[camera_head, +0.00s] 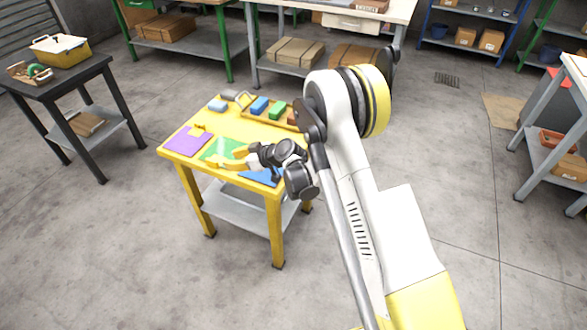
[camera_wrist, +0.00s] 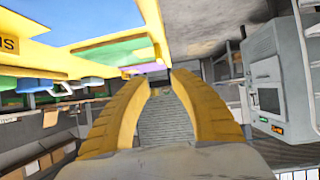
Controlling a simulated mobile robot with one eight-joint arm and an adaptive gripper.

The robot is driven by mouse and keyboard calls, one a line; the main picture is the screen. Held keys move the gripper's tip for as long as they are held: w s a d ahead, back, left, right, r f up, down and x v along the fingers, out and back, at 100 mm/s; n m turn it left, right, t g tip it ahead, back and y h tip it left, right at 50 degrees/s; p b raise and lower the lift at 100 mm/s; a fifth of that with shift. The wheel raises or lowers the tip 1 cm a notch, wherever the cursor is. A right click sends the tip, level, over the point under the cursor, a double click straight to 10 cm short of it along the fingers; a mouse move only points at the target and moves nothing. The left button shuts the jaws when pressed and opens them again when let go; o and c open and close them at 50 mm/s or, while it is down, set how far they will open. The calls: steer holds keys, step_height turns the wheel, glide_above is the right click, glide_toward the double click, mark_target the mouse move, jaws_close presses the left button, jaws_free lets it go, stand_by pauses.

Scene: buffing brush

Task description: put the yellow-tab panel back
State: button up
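A purple panel (camera_head: 188,143) lies flat at the left end of the yellow table, with a yellow tab-like patch (camera_head: 198,130) at its far edge. A green panel (camera_head: 213,149) lies to its right, partly hidden by my gripper. A blue panel (camera_head: 258,177) shows farther right, mostly covered by my wrist. My gripper (camera_head: 222,160) points left, low over the green panel by the table's front edge. The green panel (camera_wrist: 115,46) and a purple strip (camera_wrist: 143,68) show beyond the left finger.
On the yellow table (camera_head: 178,157), a tray (camera_head: 249,115) of coloured blocks stands at the back. A light-blue block (camera_head: 217,105) and a grey item (camera_head: 229,95) are beside it. Floor in front is clear.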

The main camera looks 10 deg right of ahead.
steer(key=s+d+r+m+h, duration=0.2)
steer(key=s+d+r, duration=0.1)
steer(key=s+r, duration=0.3)
steer(key=s+d+r+m+h, duration=0.1)
steer(key=s+d+r, duration=0.3)
steer(key=r, duration=0.5)
steer(key=s+d+r+m+h, duration=0.2)
steer(key=s+d+r, duration=0.15)
steer(key=r, duration=0.35)
steer(key=s+d+m+h, duration=0.1)
steer(key=s+d, duration=0.2)
steer(key=s, duration=0.5)
steer(key=s+d+r+m+h, duration=0.1)
steer(key=s+d, duration=0.3)
steer(key=s, duration=0.4)
steer(key=s+d+m+g+h, duration=0.1)
steer(key=s+d+m+h, duration=0.1)
steer(key=s, duration=0.6)
steer(key=shift+s+d+r+m, duration=0.25)
steer(key=shift+d+m, duration=0.25)
steer(key=shift+d, duration=0.4)
